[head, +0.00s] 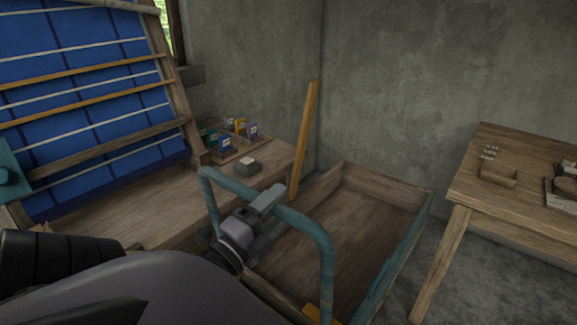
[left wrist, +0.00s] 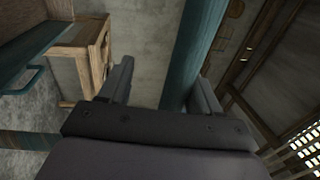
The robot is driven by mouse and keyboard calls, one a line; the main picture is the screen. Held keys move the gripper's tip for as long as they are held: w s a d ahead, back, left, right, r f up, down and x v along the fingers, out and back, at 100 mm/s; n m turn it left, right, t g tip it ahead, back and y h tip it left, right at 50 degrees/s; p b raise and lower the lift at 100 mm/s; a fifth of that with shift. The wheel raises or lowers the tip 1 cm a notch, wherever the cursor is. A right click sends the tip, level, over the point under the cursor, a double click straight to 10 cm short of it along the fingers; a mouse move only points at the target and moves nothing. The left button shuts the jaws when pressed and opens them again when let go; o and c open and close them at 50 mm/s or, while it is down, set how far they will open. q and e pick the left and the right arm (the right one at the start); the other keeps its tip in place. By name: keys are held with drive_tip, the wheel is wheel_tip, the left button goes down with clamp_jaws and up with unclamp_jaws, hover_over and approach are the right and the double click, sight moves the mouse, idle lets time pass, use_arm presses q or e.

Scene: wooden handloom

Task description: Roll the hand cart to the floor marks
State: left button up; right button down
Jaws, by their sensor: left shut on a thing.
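The hand cart is a shallow wooden box (head: 330,235) with a teal tube push handle (head: 325,262) at its near side. My left gripper (head: 270,203) is shut on the top bar of the handle, around its middle. In the left wrist view the teal bar (left wrist: 193,50) runs between the two fingers (left wrist: 160,92). The cart bed looks empty where it shows; my arm hides its near left part. No floor marks can be made out clearly. My right gripper is out of view.
An upright wooden post (head: 304,140) rises beside the bed. A wooden table (head: 520,170) stands at right; grey floor (head: 412,255) shows between.

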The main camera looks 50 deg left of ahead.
use_arm(q)
drive_tip(key=b+v, duration=0.2)
drive_tip(key=v, duration=0.5)
drive_tip(key=shift+b, duration=0.3)
idle(0.3)
drive_tip(key=shift+p, duration=0.4)
idle(0.5)
